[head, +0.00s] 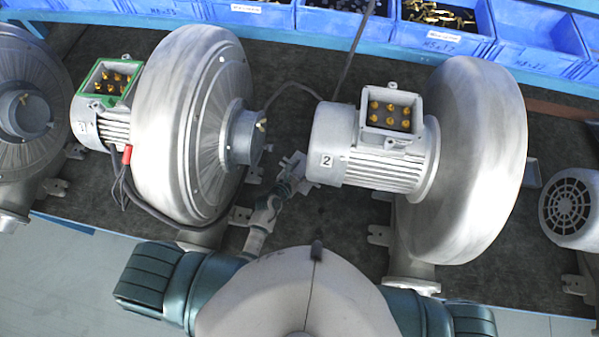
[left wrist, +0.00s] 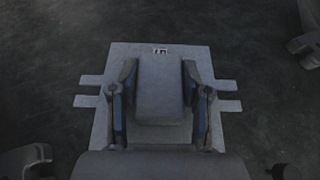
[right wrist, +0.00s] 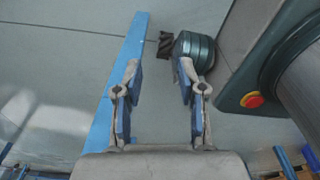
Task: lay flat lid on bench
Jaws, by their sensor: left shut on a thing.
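The lid (left wrist: 120,54) is a grey flat plate with side tabs, a small printed label and a raised block in its middle. My left gripper (left wrist: 159,78) is shut on that block, one finger on each side. In the head view the lid (head: 297,160) shows small between the two blowers, partly hidden by my left gripper (head: 287,182). The lid looks about level over the dark bench (head: 335,235); I cannot tell whether it touches. My right gripper (right wrist: 157,75) is open and empty, with grey floor beyond it.
Blower 2 (head: 480,150) stands close right of the lid, its terminal box (head: 391,112) open. Another blower (head: 185,125) with a green-rimmed terminal box (head: 107,82) stands left. Blue bins (head: 440,42) line the back. A blue edge (right wrist: 122,90) shows in the right wrist view.

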